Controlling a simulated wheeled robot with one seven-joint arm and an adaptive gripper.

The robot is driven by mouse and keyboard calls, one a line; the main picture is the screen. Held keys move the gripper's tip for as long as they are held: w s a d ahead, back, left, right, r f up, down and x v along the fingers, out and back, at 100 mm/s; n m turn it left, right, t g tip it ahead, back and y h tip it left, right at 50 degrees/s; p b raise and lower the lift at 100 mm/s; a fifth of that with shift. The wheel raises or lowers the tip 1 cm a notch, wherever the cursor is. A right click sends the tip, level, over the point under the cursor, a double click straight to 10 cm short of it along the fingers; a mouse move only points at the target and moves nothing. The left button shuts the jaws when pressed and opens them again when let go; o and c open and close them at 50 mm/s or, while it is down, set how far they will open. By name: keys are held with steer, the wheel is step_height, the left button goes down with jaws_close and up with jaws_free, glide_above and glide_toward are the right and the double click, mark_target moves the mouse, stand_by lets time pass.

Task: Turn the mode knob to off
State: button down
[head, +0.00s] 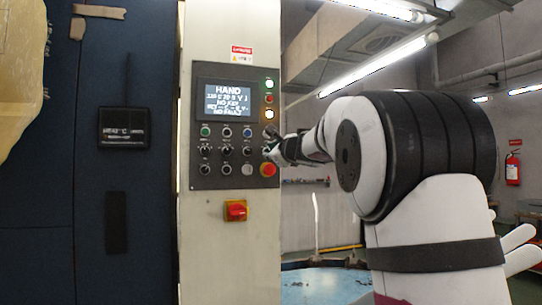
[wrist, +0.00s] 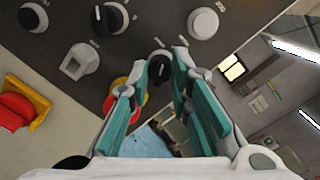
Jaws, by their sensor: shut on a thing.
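The control panel (head: 236,177) has a screen reading HAND, with rows of knobs and buttons below. A black knob (wrist: 160,69), which I take as the mode knob though its label is not readable, sits between my fingertips. My gripper (head: 271,152) reaches the panel's right edge from the right. In the wrist view my gripper (wrist: 161,66) has its teal-padded fingers on either side of the black knob, shut on it. The fingers and knob edge overlap, so the knob's pointer angle cannot be told. In the head view the gripper hides this knob.
A red emergency stop (head: 267,169) on a yellow base is just below the gripper; my left finger partly covers it in the wrist view. Other black knobs (wrist: 111,17) and white buttons (wrist: 203,23) are close by. A red-and-yellow switch (head: 235,210) is lower on the cabinet.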

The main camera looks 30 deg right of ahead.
steer(key=m+b, duration=0.1)
steer(key=m, duration=0.4)
steer(key=shift+m, duration=0.4)
steer(key=shift+h, duration=0.4)
steer(key=c, duration=1.4)
jaws_free()
steer(key=shift+t, duration=0.3)
steer(key=shift+c, duration=0.2)
steer(key=shift+s, duration=0.1)
steer(key=r+v, duration=0.1)
steer(key=v, duration=1.1)
steer(key=shift+f, duration=0.5)
